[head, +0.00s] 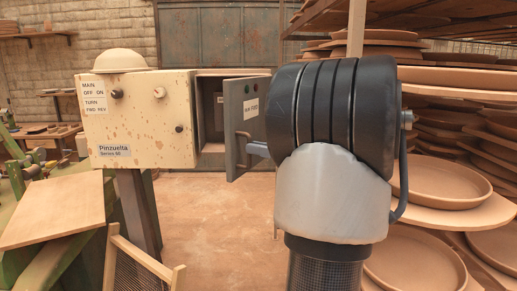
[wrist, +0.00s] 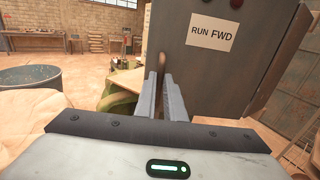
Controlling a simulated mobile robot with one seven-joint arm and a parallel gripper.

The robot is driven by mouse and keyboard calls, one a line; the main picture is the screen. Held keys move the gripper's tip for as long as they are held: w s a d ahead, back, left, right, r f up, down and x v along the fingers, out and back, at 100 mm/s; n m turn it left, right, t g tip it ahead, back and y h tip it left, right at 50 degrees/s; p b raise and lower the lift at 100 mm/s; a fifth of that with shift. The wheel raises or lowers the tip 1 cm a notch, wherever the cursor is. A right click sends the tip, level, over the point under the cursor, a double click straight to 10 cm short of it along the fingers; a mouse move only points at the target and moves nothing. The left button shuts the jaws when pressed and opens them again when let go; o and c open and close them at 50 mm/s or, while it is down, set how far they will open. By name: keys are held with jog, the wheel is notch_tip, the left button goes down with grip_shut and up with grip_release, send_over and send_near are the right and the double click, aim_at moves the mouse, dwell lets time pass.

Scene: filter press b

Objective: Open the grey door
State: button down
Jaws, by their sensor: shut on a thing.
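The grey door (head: 232,112) belongs to the cream control box (head: 140,125) and stands ajar, with a dark gap to the left of it. It carries a "RUN FWD" label and also fills the upper right of the wrist view (wrist: 225,75). Its handle (head: 238,148) is an upright brown bar, and it also shows between the fingers in the wrist view (wrist: 162,58). My gripper (head: 250,149) is shut on this handle; its fingers reach it in the wrist view (wrist: 163,80). My wrist hides part of the door's right side in the head view.
Shelves with stacked clay dishes (head: 440,180) stand close to the right of my arm. A tilted wooden board (head: 50,210) lies at the left. A drum (wrist: 35,78) stands at left in the wrist view. The floor (head: 205,220) below the door is mostly open.

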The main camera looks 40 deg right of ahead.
jog(key=c, duration=2.2)
grip_release()
jog(key=shift+d+r+m+h, duration=0.15)
jog(key=shift+d+r+h, duration=0.05)
jog(key=shift+d, duration=0.25)
jog(key=shift+d+r+m+h, duration=0.15)
jog(key=shift+d+h, duration=0.05)
jog(key=shift+d, duration=0.25)
jog(key=o, duration=0.4)
jog(key=shift+w+d+f, duration=0.2)
jog(key=shift+d, duration=0.2)
jog(key=shift+c, duration=0.2)
jog(key=shift+a, duration=0.15)
notch_tip(320, 180, up, 10)
jog(key=shift+a+p, duration=0.25)
jog(key=shift+p, duration=0.1)
